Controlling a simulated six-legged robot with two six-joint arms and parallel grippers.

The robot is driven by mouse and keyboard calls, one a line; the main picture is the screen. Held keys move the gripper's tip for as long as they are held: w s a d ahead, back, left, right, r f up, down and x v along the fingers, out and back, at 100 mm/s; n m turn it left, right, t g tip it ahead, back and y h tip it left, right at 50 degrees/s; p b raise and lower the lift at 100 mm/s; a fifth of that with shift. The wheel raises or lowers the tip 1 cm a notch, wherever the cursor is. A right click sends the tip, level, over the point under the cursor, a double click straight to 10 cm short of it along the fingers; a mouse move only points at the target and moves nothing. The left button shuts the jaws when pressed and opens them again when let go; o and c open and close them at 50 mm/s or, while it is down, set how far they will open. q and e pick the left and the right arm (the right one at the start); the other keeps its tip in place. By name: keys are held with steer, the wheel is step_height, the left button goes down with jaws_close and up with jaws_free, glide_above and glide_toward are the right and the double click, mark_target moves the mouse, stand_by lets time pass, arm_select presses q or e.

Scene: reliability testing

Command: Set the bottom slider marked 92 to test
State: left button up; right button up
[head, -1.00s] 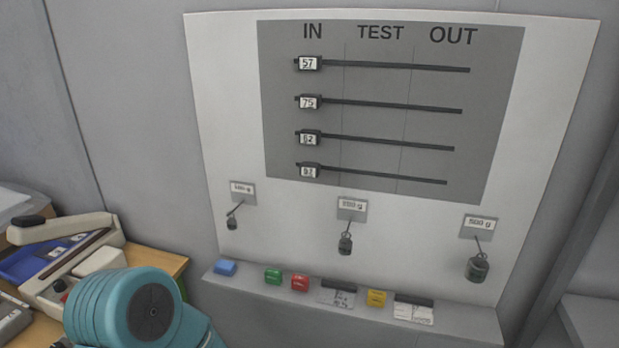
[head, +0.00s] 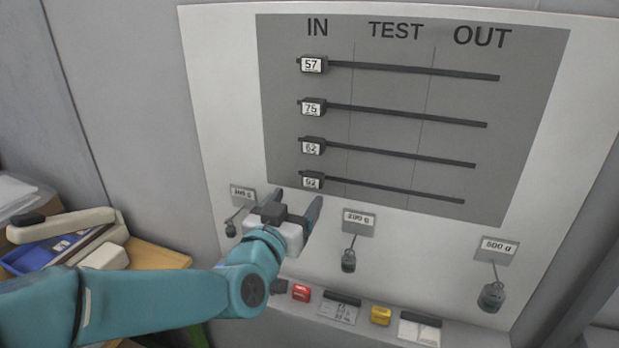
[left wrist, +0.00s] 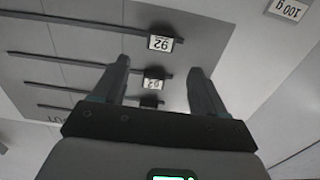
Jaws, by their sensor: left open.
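The bottom slider, marked 92 (head: 311,182), sits at the left end of its dark track, under IN on the grey panel (head: 460,205). It also shows upside down in the left wrist view (left wrist: 160,43), past the fingertips and roughly between them sideways. My left gripper (head: 297,197) is open and empty, its fingers pointing up at the panel just below the slider. I see no contact with it. In the left wrist view the gripper (left wrist: 159,66) has its two fingers apart. The TEST column (head: 385,175) is the middle one. My right gripper is not in view.
Sliders marked 57 (head: 312,65), 75 (head: 312,107) and 62 (head: 312,147) sit above, also under IN. Weights hang below the panel, including the 200 g one (head: 348,261). A ledge with coloured blocks, one red (head: 301,292), runs underneath. A cluttered wooden table stands left.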

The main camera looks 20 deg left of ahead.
mark_target(311, 180)
arm_select(q)
steer(key=w+p, duration=0.1)
steer(key=w, duration=0.5)
steer(key=shift+w+p, duration=0.3)
steer(key=shift+w+d, duration=0.2)
steer(key=shift+w, duration=0.35)
steer(key=shift+a, duration=0.1)
